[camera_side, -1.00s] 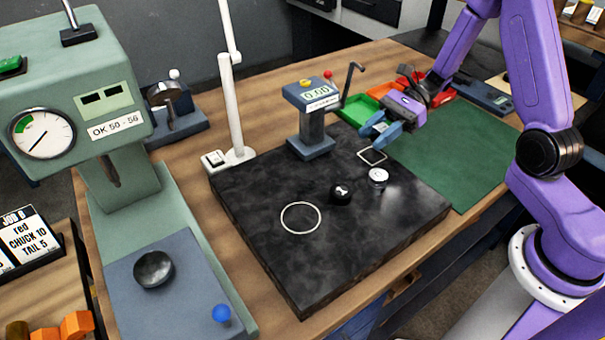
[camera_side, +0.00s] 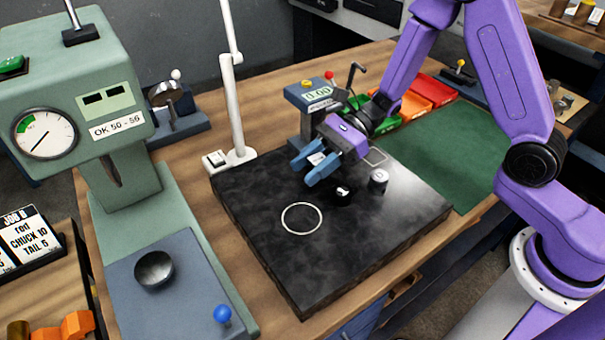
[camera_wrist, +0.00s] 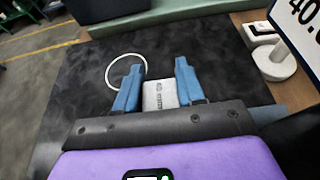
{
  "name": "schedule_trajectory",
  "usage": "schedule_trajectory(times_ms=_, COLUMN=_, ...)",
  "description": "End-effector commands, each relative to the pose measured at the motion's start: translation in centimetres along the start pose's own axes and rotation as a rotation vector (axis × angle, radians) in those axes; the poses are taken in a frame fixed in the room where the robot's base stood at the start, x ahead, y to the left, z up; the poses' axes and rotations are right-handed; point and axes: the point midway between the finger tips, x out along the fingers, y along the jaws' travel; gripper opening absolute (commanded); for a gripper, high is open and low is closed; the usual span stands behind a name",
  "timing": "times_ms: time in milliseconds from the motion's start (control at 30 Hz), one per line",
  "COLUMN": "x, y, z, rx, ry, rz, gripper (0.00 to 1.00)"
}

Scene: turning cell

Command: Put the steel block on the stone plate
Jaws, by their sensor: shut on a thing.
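My gripper (camera_side: 314,172) is shut on the steel block (camera_wrist: 160,94), a pale metal piece with small dark marking, seen between the blue fingers in the wrist view. In the side view only a small light part of the block (camera_side: 316,159) shows between the fingers. The stone plate (camera_side: 330,245) is a dark, marbled slab; it also fills much of the wrist view (camera_wrist: 220,60). My gripper holds the block above the plate, beyond and right of a white ring (camera_side: 301,218) marked on it. The gap beneath the block cannot be judged exactly.
A black knob-like piece (camera_side: 342,192) and a small steel cylinder (camera_side: 379,180) stand on the plate, right of the ring. A white lamp post (camera_side: 235,110) rises at the back left. The plate's front is clear.

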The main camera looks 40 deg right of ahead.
Motion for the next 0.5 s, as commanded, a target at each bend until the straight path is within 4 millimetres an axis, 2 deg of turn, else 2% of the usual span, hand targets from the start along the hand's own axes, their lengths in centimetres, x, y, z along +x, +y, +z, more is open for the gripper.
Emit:
schedule_trajectory(times_ms=100, x=2.1, y=0.1, z=0.9, rx=-0.003, ry=-0.001, rz=0.004, gripper=0.0)
schedule_trajectory(times_ms=233, x=2.4, y=0.0, z=-0.3, rx=0.003, ry=0.0, rz=0.0, gripper=0.0)
schedule_trajectory(times_ms=500, x=2.4, y=0.0, z=-0.6, rx=-0.001, ry=-0.001, rz=0.0, gripper=0.0)
